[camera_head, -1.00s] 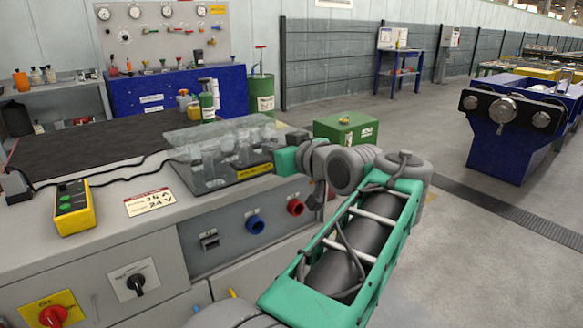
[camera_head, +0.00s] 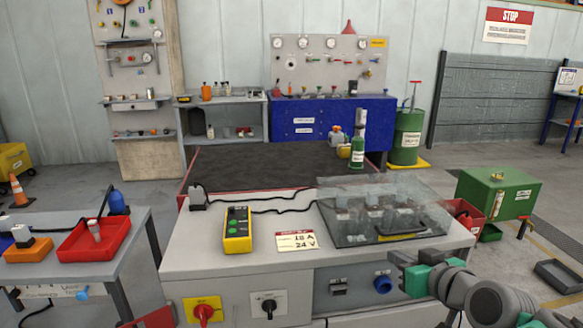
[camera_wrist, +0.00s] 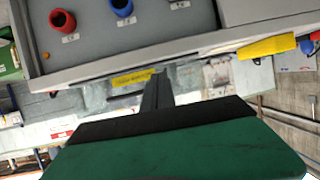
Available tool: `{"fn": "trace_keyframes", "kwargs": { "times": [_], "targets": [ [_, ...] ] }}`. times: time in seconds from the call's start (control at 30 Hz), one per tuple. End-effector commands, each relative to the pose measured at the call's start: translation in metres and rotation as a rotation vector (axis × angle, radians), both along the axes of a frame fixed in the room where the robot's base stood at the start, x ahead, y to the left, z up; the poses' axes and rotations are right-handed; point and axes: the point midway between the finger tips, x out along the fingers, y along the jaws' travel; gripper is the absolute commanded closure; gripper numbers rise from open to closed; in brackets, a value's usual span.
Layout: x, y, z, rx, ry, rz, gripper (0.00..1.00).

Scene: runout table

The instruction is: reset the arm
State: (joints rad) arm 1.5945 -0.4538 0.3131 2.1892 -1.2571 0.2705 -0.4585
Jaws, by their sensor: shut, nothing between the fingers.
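My arm enters the head view at the lower right, in front of the grey bench (camera_head: 250,275). My gripper (camera_head: 396,262) has a green body and dark fingers. It is at the bench's right front, near the blue knob (camera_head: 382,284) and below the clear-lidded box (camera_head: 370,235). In the wrist view my gripper (camera_wrist: 157,84) shows its dark fingers together, with nothing between them. That view also shows the blue knob (camera_wrist: 121,8) and a red knob (camera_wrist: 62,20) on the grey panel. Whether the gripper touches the bench cannot be told.
A yellow control box (camera_head: 238,230) with a cable stands on the bench. A red switch (camera_head: 203,312) is on its front. A side table with a red tray (camera_head: 90,240) stands left. A green box (camera_head: 498,193) stands right. Floor shows between the side table and bench.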

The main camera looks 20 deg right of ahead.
Motion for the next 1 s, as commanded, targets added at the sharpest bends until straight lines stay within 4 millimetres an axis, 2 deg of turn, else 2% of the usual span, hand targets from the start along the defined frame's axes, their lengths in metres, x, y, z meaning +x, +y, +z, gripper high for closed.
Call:
{"fn": "trace_keyframes", "kwargs": {
  "times": [0.03, 0.1, 0.23, 0.37, 0.53, 0.6, 0.7, 0.8, 1.0],
  "targets": [
    [0.023, 0.027, 0.014, 0.028, 0.067, 0.060, 1.00],
    [0.044, 0.059, 0.009, 0.069, 0.174, 0.110, 1.00],
    [0.063, 0.121, 0.003, 0.115, 0.367, 0.183, 1.00],
    [0.062, 0.181, 0.007, 0.126, 0.550, 0.226, 1.00],
    [0.037, 0.247, 0.024, 0.098, 0.754, 0.241, 1.00],
    [0.022, 0.265, 0.032, 0.081, 0.817, 0.233, 1.00],
    [0.006, 0.282, 0.038, 0.062, 0.878, 0.216, 1.00],
    [-0.002, 0.288, 0.039, 0.053, 0.902, 0.204, 1.00],
    [-0.004, 0.289, 0.038, 0.052, 0.908, 0.201, 1.00]
  ]
}}
